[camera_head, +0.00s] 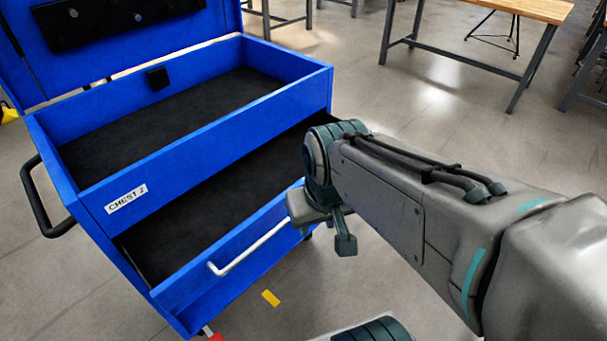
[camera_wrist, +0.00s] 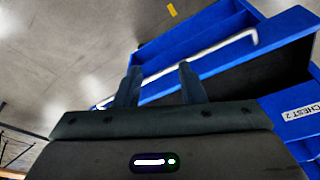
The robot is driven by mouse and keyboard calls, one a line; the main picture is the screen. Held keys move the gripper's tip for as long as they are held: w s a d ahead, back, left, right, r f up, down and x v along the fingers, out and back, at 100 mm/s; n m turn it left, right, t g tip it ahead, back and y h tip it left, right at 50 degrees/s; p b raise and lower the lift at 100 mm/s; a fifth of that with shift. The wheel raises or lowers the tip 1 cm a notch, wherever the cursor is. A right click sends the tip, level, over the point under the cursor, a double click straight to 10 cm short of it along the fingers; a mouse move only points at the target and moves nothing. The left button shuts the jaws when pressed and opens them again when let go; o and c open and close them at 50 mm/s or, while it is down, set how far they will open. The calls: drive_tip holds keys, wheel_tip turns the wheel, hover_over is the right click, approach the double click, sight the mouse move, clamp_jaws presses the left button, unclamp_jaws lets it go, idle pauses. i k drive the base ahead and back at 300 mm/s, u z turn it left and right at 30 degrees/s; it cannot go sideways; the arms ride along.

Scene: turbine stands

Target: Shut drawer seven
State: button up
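A blue chest labelled "CHEST 2" (camera_head: 126,198) has a drawer (camera_head: 195,278) pulled out below its top compartment. The drawer has a dark, empty-looking floor and a pale bar handle (camera_head: 250,249) on its front. No drawer number is readable, so I cannot tell if it is drawer seven. My gripper (camera_head: 340,232) is by the right end of the drawer front. In the wrist view, the fingers of my gripper (camera_wrist: 159,76) are apart with nothing held. The pale handle (camera_wrist: 200,52) shows beyond the fingertips; I cannot tell whether they touch the drawer.
The chest's lid (camera_head: 130,35) is raised, and a black side handle (camera_head: 45,197) sticks out at left. Workbenches with wooden tops (camera_head: 530,8) stand at the back right. A yellow floor mark (camera_head: 271,298) lies on open grey floor before the drawer.

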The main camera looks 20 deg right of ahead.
sight(205, 233)
drive_tip(key=z, duration=0.9)
drive_tip(key=i, duration=0.4)
drive_tip(key=u, duration=0.65)
